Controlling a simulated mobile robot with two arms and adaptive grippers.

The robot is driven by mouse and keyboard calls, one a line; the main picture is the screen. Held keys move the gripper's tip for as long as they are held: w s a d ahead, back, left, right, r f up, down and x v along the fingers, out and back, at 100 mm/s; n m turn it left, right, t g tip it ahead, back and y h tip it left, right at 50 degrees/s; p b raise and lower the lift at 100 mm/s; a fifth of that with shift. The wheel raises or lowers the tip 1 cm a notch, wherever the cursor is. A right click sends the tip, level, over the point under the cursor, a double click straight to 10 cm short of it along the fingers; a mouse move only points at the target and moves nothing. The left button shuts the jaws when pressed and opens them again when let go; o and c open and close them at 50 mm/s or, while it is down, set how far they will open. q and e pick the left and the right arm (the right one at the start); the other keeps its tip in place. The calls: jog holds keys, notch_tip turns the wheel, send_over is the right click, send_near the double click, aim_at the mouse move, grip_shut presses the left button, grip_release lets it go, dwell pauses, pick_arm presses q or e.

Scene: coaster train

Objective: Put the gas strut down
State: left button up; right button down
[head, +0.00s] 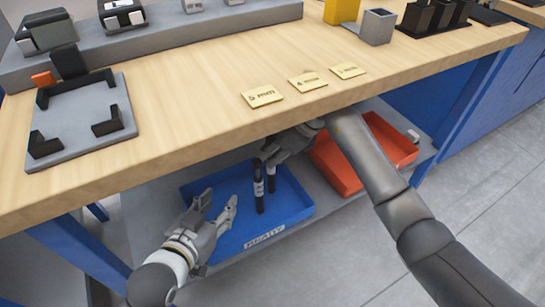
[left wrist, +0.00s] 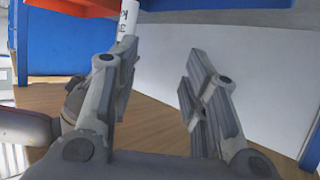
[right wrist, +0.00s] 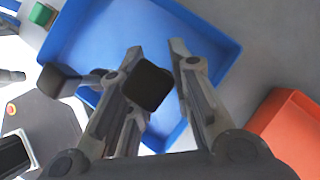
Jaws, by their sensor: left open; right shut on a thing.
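The gas strut (head: 259,191) is a dark, upright rod with a pale printed band, over the blue tray (head: 300,212) on the lower shelf. My right gripper (head: 268,158) is shut on it near its upper part. In the right wrist view the strut's dark end (right wrist: 147,85) shows between the fingers. Another dark upright piece (head: 271,177) stands close beside it; I cannot tell whether it is separate. Whether the strut's lower end touches the tray is unclear. My left gripper (head: 217,205) is open and empty at the tray's left part, apart from the strut.
An orange tray (head: 345,183) sits right of the blue one on the grey shelf. The wooden tabletop (head: 200,100) overhangs both, with its front edge close above my right gripper. Three brass-coloured plates (head: 308,82) and a grey fixture (head: 82,118) are on top.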

pick_arm(q)
jog(key=shift+w+d+r+t, duration=0.3)
jog(key=shift+w+r, duration=0.1)
jog(key=shift+r, duration=0.35)
pick_arm(e)
jog(key=shift+d+f, duration=0.25)
jog(key=shift+f, duration=0.45)
jog(key=c, duration=1.3)
grip_release()
jog(key=shift+f, duration=0.1)
pick_arm(q)
jog(key=shift+w+r, duration=0.1)
jog(key=shift+r, duration=0.15)
